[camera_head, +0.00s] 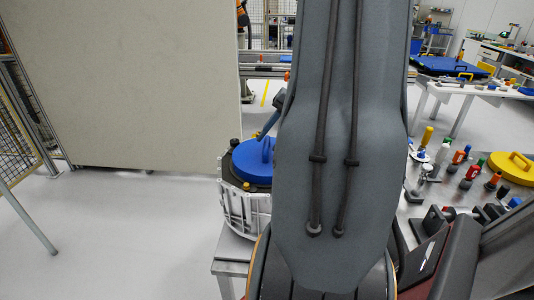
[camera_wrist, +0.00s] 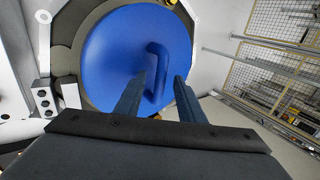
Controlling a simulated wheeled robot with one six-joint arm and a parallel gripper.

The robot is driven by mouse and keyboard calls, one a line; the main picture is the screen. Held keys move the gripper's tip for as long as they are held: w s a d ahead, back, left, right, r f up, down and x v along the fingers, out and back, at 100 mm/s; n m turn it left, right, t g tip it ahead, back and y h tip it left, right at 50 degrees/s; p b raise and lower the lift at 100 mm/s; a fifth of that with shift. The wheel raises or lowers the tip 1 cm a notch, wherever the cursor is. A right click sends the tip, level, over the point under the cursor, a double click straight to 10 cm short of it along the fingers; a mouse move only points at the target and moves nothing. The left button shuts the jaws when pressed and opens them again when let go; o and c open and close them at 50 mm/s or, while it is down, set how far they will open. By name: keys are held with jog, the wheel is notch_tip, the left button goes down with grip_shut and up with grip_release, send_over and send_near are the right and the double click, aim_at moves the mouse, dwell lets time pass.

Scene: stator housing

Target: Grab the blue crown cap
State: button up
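The blue crown cap (camera_head: 252,162) sits on top of the grey metal stator housing (camera_head: 240,208), left of my arm. It is a round disc with a raised bar handle, and my arm hides its right part. In the wrist view the cap (camera_wrist: 112,58) fills the upper middle, with its bent handle (camera_wrist: 157,65) standing up. My gripper (camera_wrist: 161,78) is open, its two fingers apart on either side of the handle. I see gaps between the fingers and the handle. How deep the handle reaches between them is hard to tell.
The housing stands on a light stand (camera_head: 232,268). A large beige panel (camera_head: 125,85) rises behind on the left. A table at right holds a yellow cap (camera_head: 513,167) and several small tools. A mesh fence (camera_wrist: 280,55) shows in the wrist view.

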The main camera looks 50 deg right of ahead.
grip_shut()
jog(key=shift+r, duration=0.15)
